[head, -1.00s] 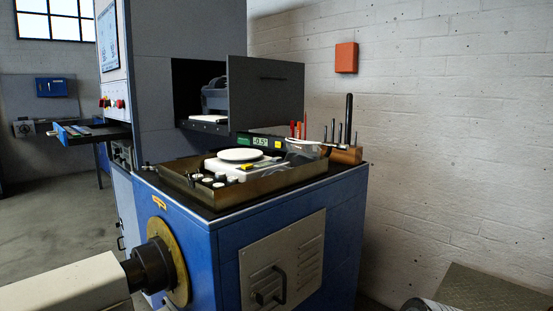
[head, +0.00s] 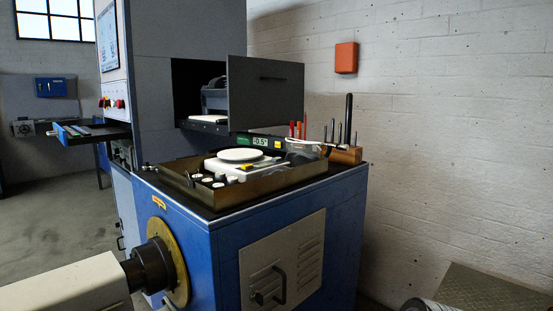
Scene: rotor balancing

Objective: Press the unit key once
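A small digital display unit (head: 259,141) stands at the back of the shallow tray on the blue machine cabinet. Its lit green screen seems to read -0.5, but the digits are small. A small yellow patch (head: 278,144) is at the right end of this unit; it may be a key, but I cannot read any label on it. A white round plate (head: 241,155) on a white base sits in front of the display. Neither of my grippers can be made out in the head view, and nothing is touching the display unit.
The brown-walled tray (head: 268,181) holds several small round weights (head: 219,181) at its front left. A wooden block (head: 346,155) with upright dark rods stands at its back right. A grey panel (head: 266,97) rises behind. The blue cabinet (head: 225,250) fills the centre foreground.

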